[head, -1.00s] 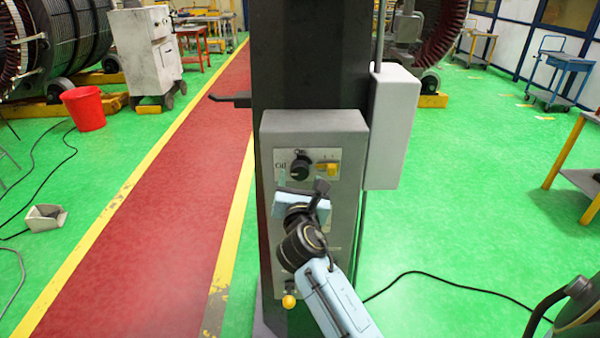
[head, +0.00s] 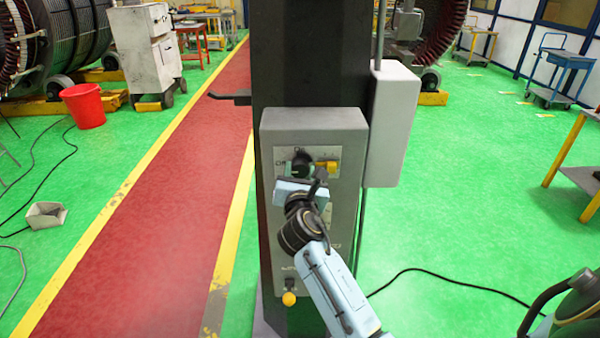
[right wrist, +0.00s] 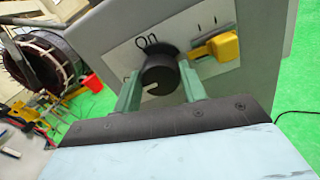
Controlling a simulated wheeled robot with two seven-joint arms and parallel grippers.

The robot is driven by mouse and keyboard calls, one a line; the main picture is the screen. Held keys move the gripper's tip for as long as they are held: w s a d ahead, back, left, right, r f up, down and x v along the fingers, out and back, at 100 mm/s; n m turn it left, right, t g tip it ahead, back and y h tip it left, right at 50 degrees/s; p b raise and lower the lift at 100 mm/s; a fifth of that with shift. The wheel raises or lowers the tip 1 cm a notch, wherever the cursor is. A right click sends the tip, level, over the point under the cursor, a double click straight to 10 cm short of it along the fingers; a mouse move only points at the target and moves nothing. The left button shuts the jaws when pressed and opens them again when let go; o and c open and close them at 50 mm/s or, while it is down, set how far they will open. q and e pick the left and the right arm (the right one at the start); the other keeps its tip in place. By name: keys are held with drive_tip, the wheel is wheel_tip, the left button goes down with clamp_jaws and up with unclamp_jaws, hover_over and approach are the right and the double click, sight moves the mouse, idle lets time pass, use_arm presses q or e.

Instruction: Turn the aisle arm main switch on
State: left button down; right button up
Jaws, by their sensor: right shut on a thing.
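The main switch is a round black knob (head: 301,160) on a white label plate near the top of the grey control box (head: 345,146). It also shows in the right wrist view (right wrist: 160,76), with "On" written above it and the "Off" label to its left, mostly hidden. The white mark on the knob points left and slightly down, toward the "Off" side. My right gripper (right wrist: 161,84) has its green fingers on either side of the knob, shut on it. In the head view my right gripper (head: 303,174) reaches the knob from below. My left gripper is not in view.
A yellow switch (head: 326,167) sits close right of the knob, and a yellow knob (head: 289,298) is low on the box. A pale grey box (head: 393,125) is on the column's right side. A dark cable (head: 440,281) lies on the green floor.

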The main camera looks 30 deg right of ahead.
drive_tip(key=shift+m, duration=0.3)
drive_tip(key=m, duration=0.3)
drive_tip(key=shift+m, duration=0.3)
drive_tip(key=m+b, duration=0.1)
drive_tip(key=m, duration=0.3)
drive_tip(key=shift+f+m, duration=0.1)
drive_tip(key=shift+m, duration=0.2)
drive_tip(key=m+b, duration=0.1)
drive_tip(key=m, duration=0.3)
drive_tip(key=shift+m, duration=0.3)
drive_tip(key=shift+m+b, duration=0.85)
drive_tip(key=shift+m, duration=1.45)
drive_tip(key=o, duration=1)
drive_tip(key=shift+c, duration=0.2)
drive_tip(key=shift+s, duration=0.1)
